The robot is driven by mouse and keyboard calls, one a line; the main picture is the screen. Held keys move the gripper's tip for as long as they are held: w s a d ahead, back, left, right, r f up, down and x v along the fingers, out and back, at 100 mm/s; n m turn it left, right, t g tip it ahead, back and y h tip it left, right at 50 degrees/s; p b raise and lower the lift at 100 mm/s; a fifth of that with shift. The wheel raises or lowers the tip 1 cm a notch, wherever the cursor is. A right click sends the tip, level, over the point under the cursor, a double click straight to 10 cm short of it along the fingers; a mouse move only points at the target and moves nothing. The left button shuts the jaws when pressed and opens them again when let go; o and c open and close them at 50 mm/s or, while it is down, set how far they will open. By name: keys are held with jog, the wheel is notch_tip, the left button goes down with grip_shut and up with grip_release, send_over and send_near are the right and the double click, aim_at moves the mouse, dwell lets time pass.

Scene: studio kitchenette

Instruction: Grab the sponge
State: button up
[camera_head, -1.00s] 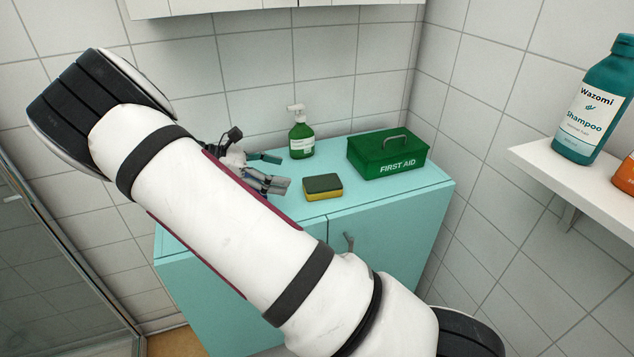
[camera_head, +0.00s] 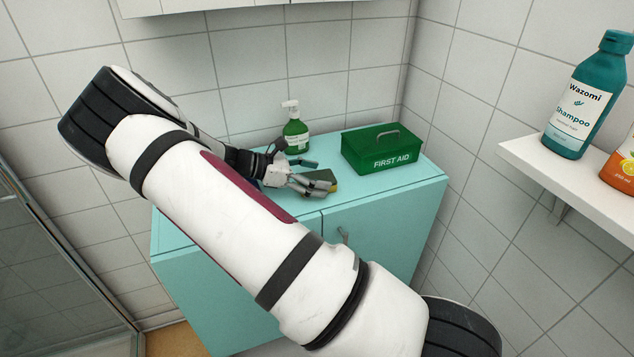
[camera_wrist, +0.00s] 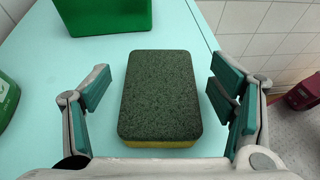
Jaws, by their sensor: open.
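The sponge (camera_wrist: 159,95), with a dark green top and a yellow underside, lies flat on the turquoise cabinet top (camera_wrist: 165,18). In the wrist view it sits between the two teal-padded fingers of my gripper (camera_wrist: 161,97). The fingers are open, with a gap on each side of the sponge. In the head view my gripper (camera_head: 317,177) is at the sponge (camera_head: 322,176) and hides part of it.
A green first aid box (camera_head: 382,152) stands right of the sponge on the cabinet (camera_head: 385,229). A green pump bottle (camera_head: 296,130) stands behind. A shelf (camera_head: 575,178) with a shampoo bottle (camera_head: 585,105) is at the right. Tiled walls close the back and right.

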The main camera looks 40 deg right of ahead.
jog(key=shift+x, duration=0.9)
jog(key=c, duration=0.8)
